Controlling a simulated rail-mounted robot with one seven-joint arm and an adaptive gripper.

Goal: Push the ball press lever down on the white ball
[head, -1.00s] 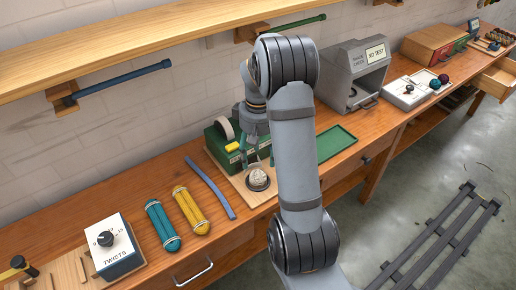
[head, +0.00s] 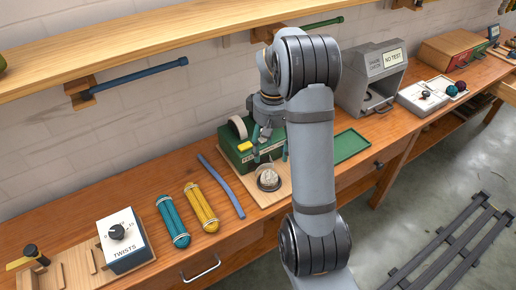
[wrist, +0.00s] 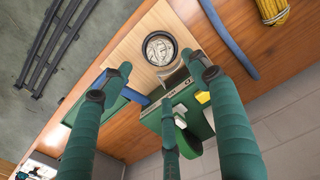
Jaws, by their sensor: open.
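The white ball (head: 268,177) sits in a dark round cup on a pale wooden board (head: 283,190). The ball (wrist: 159,47) shows from above in the wrist view, ringed by the cup. My gripper (head: 269,153) is open and empty, fingers pointing down just above and behind the ball. In the wrist view my green fingers (wrist: 160,76) are spread apart, with the ball beyond their tips. I cannot clearly make out the press lever; a small grey part (wrist: 177,77) lies beside the cup, partly near a finger.
A green box with a yellow part (head: 244,147) stands close behind the board. A blue strip (head: 222,186), yellow skein (head: 201,208) and teal skein (head: 173,222) lie to the left. A green tray (head: 349,146) lies right. A shelf (head: 150,40) runs above.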

